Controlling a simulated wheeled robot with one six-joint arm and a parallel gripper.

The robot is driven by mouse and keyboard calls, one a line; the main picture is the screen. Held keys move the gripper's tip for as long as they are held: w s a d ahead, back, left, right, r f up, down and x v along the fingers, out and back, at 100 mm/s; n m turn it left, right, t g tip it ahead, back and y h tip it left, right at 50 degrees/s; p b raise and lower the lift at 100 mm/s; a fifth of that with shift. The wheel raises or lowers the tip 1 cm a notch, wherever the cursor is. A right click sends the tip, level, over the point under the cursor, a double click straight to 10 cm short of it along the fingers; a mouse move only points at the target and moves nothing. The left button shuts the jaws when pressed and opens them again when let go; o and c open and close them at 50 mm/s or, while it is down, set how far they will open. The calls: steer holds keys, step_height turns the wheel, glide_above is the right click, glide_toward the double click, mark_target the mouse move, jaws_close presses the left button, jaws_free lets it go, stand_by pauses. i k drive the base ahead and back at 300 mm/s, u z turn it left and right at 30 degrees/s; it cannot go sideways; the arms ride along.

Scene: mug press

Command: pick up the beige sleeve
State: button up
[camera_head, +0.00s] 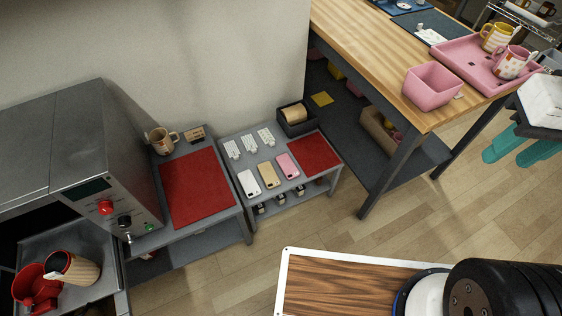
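The beige sleeve (268,175) appears to be the flat tan piece in the middle of a row on the low grey table (229,157). A white piece (248,183) lies to its left and a pink piece (287,166) to its right, with small gaps between them. My gripper (505,158) shows teal fingers at the right edge, beside the wooden workbench and far from the beige piece. Its fingers are apart with nothing visible between them.
Red mats (196,188) flank the row. A dark bin (283,129) stands behind it, beside several white cards. The wooden workbench (375,45) holds a pink bin (432,88) and pink tray (462,55). A grey oven (75,150) stands left.

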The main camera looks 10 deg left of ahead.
mark_target(296, 114)
steer(key=u, duration=0.2)
steer(key=i, duration=1.15)
steer(key=u, duration=0.55)
